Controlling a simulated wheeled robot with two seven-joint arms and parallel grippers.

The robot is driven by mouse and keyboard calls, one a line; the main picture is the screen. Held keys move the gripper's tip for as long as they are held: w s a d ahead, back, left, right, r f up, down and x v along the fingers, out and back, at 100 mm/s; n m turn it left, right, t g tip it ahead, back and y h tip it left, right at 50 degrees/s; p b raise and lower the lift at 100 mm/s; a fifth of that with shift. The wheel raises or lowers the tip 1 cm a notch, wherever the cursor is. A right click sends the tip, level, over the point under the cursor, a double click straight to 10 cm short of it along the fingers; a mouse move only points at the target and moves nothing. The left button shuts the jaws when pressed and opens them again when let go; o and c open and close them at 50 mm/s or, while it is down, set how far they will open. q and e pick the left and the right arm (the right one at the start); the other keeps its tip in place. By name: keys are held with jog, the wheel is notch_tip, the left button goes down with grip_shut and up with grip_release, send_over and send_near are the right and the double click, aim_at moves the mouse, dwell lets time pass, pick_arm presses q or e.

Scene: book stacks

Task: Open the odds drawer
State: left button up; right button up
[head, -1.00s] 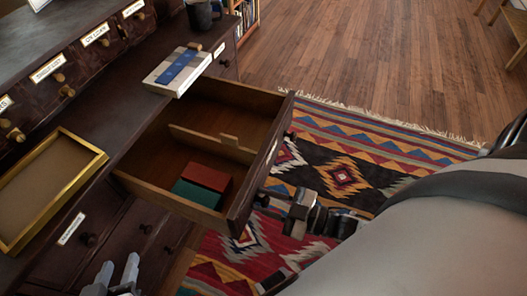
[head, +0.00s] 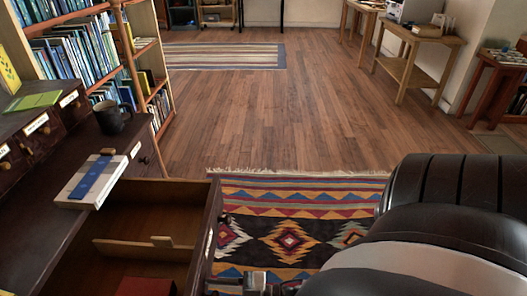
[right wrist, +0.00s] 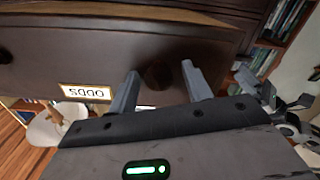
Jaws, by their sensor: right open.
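The odds drawer (head: 140,220) stands pulled out from the dark cabinet in the head view. Its front (right wrist: 90,50) fills the upper right wrist view, with the ODDS label (right wrist: 86,92) upside down. A divider (head: 145,250) crosses the drawer, and part of a red box (head: 146,287) shows at the bottom edge. My right gripper (right wrist: 160,75) is open, its fingers on either side of a dark round knob (right wrist: 158,75), with gaps visible. In the head view it shows partly at the bottom (head: 255,282). My left gripper is out of view.
A white-and-blue book (head: 92,181) and a dark mug (head: 112,118) sit on the cabinet top. Bookshelves (head: 75,55) stand behind. A patterned rug (head: 290,225) lies beside the drawer, and the wooden floor (head: 240,110) beyond is clear.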

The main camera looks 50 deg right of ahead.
jog(key=v, duration=1.6)
